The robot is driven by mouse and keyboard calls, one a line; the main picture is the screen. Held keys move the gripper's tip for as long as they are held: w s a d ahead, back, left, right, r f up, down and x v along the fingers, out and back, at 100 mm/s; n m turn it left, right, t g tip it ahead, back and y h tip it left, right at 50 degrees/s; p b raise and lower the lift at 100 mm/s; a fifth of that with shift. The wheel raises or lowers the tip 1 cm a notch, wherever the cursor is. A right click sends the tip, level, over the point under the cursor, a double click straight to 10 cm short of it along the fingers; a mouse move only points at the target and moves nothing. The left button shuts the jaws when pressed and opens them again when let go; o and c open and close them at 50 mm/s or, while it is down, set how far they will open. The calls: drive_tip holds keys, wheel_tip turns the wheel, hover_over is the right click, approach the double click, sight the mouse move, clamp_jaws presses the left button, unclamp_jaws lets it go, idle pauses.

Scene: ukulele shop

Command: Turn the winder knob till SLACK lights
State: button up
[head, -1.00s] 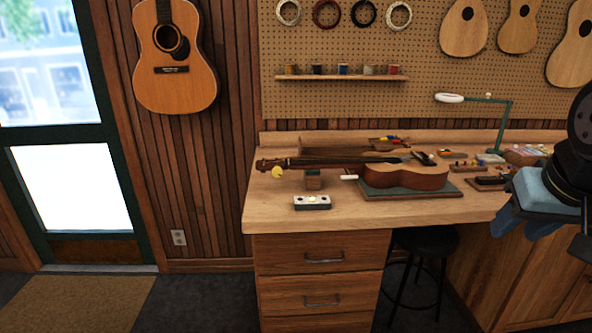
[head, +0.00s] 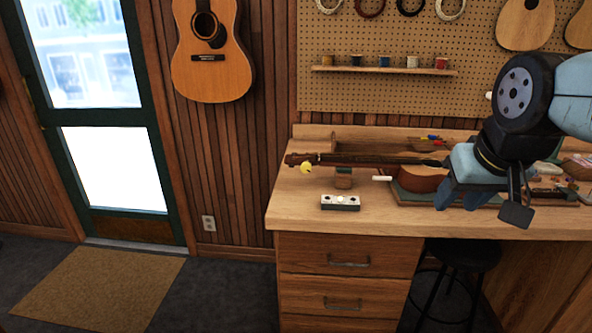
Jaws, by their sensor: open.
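A small yellow knob (head: 306,168), which looks like the winder knob, sits at the headstock end of a ukulele (head: 421,179) lying on the bench. The neck points left, resting on a small block (head: 343,178). A pale box (head: 340,202) with several small round spots on top stands in front of the neck; its labels are too small to read, and I cannot tell which light is lit. My gripper (head: 457,204) is open and empty, above the bench's front part, well right of the knob. My arm hides part of the ukulele body.
The wooden bench (head: 300,212) is clear at its front left. A white-ended rod (head: 382,178) lies near the block. A black stool (head: 462,253) stands under the bench. Small tools lie at the back and right. A pegboard shelf (head: 390,70) holds spools.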

drive_tip(key=shift+o, duration=0.7)
drive_tip(key=shift+w, duration=0.1)
drive_tip(key=w+a+f+m+t, duration=0.1)
drive_tip(key=w+a+m, duration=0.1)
drive_tip(key=w+a, duration=0.35)
drive_tip(key=w+a+f+m+t, duration=0.2)
drive_tip(key=w, duration=0.6)
drive_tip(key=m+t+y, duration=0.3)
drive_tip(key=m+t, duration=0.5)
drive_tip(key=m, duration=1.1)
approach(306, 169)
drive_tip(key=s+a+r, duration=0.1)
drive_tip(key=s+a, duration=0.1)
drive_tip(key=s, duration=0.2)
drive_tip(key=m, duration=0.1)
drive_tip(key=f+m+h, duration=0.1)
drive_tip(key=m, duration=0.1)
drive_tip(key=shift+w+t, duration=0.1)
drive_tip(key=shift+t, duration=0.2)
drive_tip(key=m, duration=0.1)
drive_tip(key=m+h, duration=0.1)
drive_tip(key=f+m, duration=0.1)
drive_tip(key=shift+s+d+m+t+h, duration=0.15)
drive_tip(key=shift+s+m+t+h, duration=0.15)
drive_tip(key=shift+t, duration=0.1)
drive_tip(key=w, duration=1.3)
drive_tip(key=shift+w, duration=0.35)
